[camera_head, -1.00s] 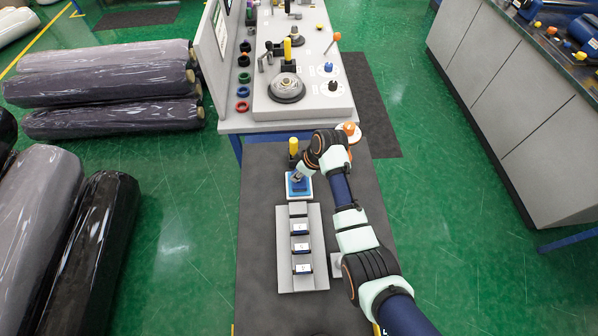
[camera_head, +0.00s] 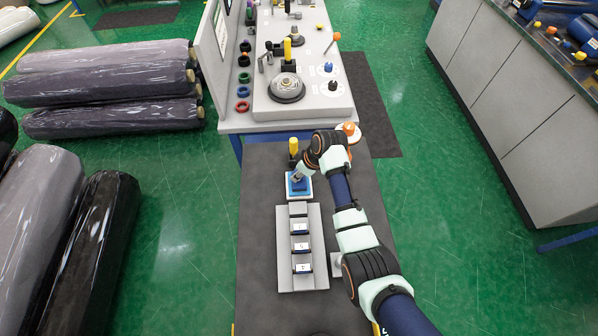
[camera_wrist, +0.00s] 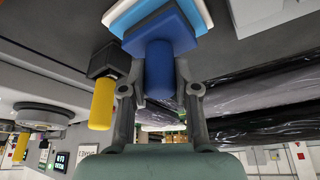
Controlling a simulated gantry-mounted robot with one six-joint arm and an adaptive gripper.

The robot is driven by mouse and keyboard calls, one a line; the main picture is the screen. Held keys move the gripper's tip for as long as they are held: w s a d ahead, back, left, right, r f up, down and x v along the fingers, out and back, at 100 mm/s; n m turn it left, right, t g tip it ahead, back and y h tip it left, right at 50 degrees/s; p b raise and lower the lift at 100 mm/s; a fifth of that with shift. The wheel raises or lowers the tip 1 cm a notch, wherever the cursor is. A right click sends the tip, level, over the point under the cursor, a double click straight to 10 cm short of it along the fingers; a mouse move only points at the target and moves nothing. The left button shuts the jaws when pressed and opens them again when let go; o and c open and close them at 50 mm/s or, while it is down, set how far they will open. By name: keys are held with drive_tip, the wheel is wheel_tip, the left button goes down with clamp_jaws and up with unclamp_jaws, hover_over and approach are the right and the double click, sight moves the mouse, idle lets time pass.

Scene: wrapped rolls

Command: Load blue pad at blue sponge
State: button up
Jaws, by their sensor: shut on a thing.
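The blue pad is a dark blue block with a round handle; it shows in the wrist view (camera_wrist: 160,38) and small in the head view (camera_head: 299,185). My gripper (camera_wrist: 160,75) is shut on its handle, one finger on each side. The lighter blue sponge (camera_wrist: 138,12) lies on a white tray (camera_head: 299,198) on the dark bench. The pad is over the sponge and appears to rest on it; the exact contact is hard to see. In the head view my gripper (camera_head: 297,177) partly hides the sponge.
A grey rack (camera_head: 286,262) with several labelled blue blocks stands just in front of the tray. A yellow-handled tool (camera_head: 293,146) stands close behind it. An orange-topped item (camera_head: 349,129) is behind my arm. The bench (camera_head: 258,220) is clear to the left.

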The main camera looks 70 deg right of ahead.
drive_tip(key=shift+f, duration=0.2)
wheel_tip(320, 180, up, 8)
drive_tip(key=p, duration=0.7)
drive_tip(key=shift+f, duration=0.35)
